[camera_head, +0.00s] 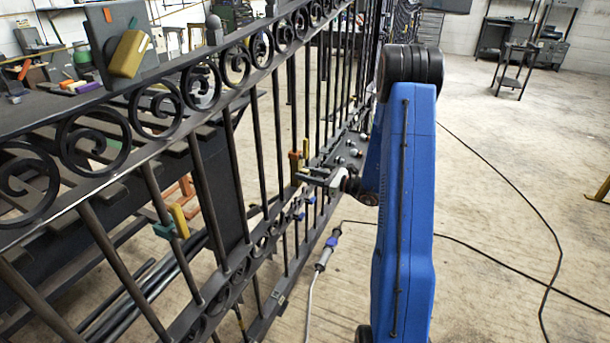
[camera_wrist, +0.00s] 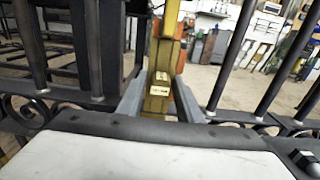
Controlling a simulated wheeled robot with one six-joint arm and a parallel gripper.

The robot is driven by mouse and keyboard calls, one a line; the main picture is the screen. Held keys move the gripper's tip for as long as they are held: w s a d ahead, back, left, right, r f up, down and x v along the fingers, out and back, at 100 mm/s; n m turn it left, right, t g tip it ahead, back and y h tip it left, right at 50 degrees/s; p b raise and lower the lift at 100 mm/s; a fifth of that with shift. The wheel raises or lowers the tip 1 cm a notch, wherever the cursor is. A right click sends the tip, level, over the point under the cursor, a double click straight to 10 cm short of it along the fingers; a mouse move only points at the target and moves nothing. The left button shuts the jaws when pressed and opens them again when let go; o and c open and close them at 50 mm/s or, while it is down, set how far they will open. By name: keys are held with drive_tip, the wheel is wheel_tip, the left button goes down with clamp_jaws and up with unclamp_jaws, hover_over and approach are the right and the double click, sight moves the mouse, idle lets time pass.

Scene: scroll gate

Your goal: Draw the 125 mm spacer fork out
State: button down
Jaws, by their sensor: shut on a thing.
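A yellow spacer fork (camera_wrist: 158,90) with a small pale label stands upright between my gripper's fingers in the wrist view. The label is too small to read. My gripper (camera_wrist: 160,104) is shut on it, one grey finger at each side. An orange part shows behind the fork on the right. In the head view, my gripper (camera_head: 306,176) reaches to the gate bars, where the yellow fork (camera_head: 293,163) sits among them with an orange piece beside it. How deep the fork sits between the bars is hidden.
The dark scroll gate (camera_head: 245,180) runs diagonally, with bars close around my gripper. Another yellow piece (camera_head: 179,221) with a teal part sits between nearer bars. Cables cross the open floor at right.

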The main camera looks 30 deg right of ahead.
drive_tip(key=shift+v, duration=2.4)
idle(0.4)
drive_tip(key=v, duration=1)
idle(1.2)
